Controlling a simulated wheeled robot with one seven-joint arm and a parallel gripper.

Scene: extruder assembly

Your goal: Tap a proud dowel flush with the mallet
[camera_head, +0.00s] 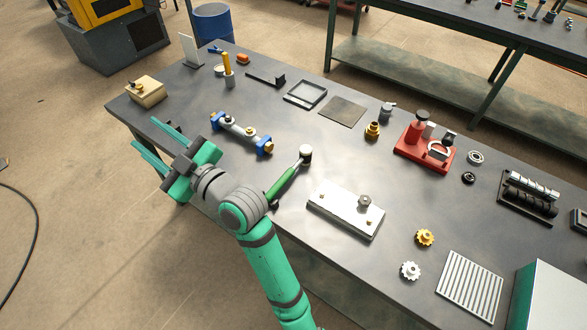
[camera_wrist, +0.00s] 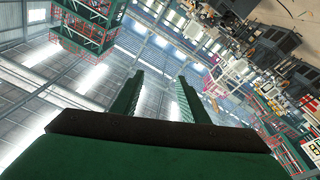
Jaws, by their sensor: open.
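The mallet lies on the dark table (camera_head: 225,172) near its front edge, with a green handle (camera_head: 281,183) and a pale round head (camera_head: 306,152). A light metal plate (camera_head: 340,217) lies to its right. The plate carries a grey knob-like part (camera_head: 365,201) and small copper-coloured pins (camera_head: 369,222); I cannot tell how far each stands up or which is the proud dowel. My gripper (camera_head: 145,133) is open and empty, left of the mallet and apart from it, at the table's front-left side. In the wrist view its two fingers (camera_wrist: 159,80) are spread with nothing between them.
A blue-ended shaft assembly (camera_head: 241,131) lies behind my gripper. A tan block (camera_head: 146,92) stands at the left corner. A red fixture (camera_head: 424,147), gears (camera_head: 425,237) and a ribbed plate (camera_head: 470,285) are to the right. The table between mallet and flat grey mat (camera_head: 342,111) is clear.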

